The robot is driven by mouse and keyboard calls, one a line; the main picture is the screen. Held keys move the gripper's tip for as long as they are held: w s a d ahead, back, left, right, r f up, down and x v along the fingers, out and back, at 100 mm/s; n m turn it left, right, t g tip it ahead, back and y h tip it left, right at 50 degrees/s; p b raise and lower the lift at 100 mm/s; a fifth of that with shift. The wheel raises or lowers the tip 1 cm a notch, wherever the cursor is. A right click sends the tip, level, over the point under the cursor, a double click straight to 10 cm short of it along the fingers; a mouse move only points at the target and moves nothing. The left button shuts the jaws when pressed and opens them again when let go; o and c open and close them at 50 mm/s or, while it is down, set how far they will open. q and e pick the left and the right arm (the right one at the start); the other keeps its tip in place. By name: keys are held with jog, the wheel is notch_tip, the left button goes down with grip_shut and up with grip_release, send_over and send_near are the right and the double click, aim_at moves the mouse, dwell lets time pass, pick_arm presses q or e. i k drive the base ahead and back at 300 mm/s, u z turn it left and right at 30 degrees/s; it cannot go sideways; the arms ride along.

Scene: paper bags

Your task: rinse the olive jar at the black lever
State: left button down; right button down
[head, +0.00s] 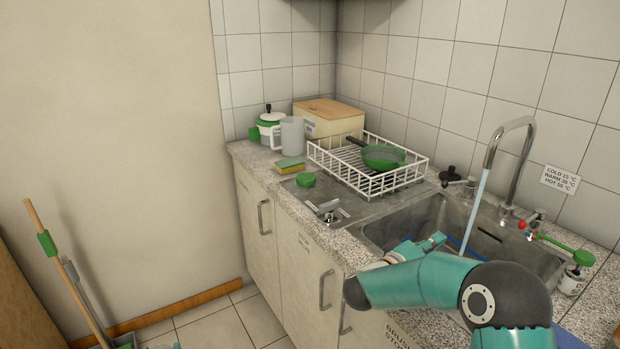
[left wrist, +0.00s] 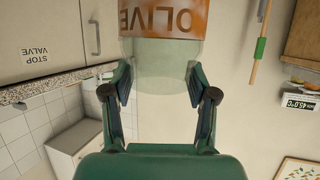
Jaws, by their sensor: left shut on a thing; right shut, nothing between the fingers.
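The olive jar (left wrist: 160,22), pale clear glass with an orange label reading OLIVE, shows at the top of the left wrist view. The label reads upside down there, and the jar's far end is cut off. My left gripper (left wrist: 158,84) is shut on the jar's glass. The head view does not clearly show this gripper or the jar. The black lever (head: 451,175) is behind the sink, left of the tall chrome spout (head: 512,130). A pale blue water stream (head: 474,215) falls from the spout. My right gripper (head: 432,243) is shut and empty over the sink's near left side, partly behind my forearm.
A white dish rack (head: 352,178) holds a green pan (head: 383,156). A sponge (head: 290,166) and green lid (head: 306,180) lie left of it. A red knob (head: 521,225) and soap bottle (head: 572,279) stand right of the sink (head: 400,220). A broom (head: 62,265) leans left.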

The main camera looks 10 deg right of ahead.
aim_at(471, 181)
jog(key=k, duration=0.7)
jog(key=u, duration=0.35)
jog(key=i, duration=1.25)
jog(key=z, duration=0.75)
jog(key=i, duration=0.45)
jog(key=u, duration=0.1)
